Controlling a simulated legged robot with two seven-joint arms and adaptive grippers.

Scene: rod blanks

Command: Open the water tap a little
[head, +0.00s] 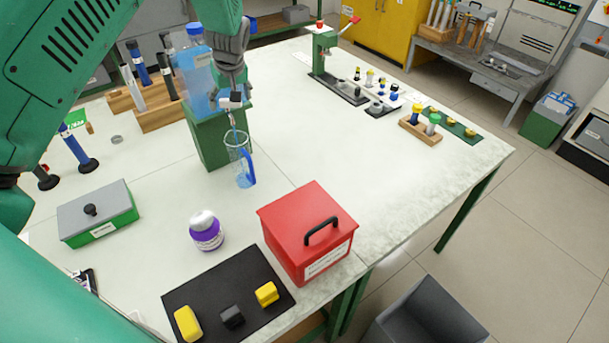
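A clear water tank (195,72) with a blue cap stands on a green stand (208,145). Its small white tap (236,101) is on the right side. A thin blue stream runs from the tap into a clear jug (236,150) with a blue handle, which has some blue at the bottom. My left gripper (232,84) comes from above and points down, its grey fingers right at the top of the tap. The fingers overlap in this view, so I cannot tell whether they grip the tap. My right gripper is not in view.
A red box (308,235) with a black handle, a purple jar (206,232) and a black mat (180,297) with blocks are at the front. A green box (97,215) stands left. The tabletop (380,170) right of the jug is clear.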

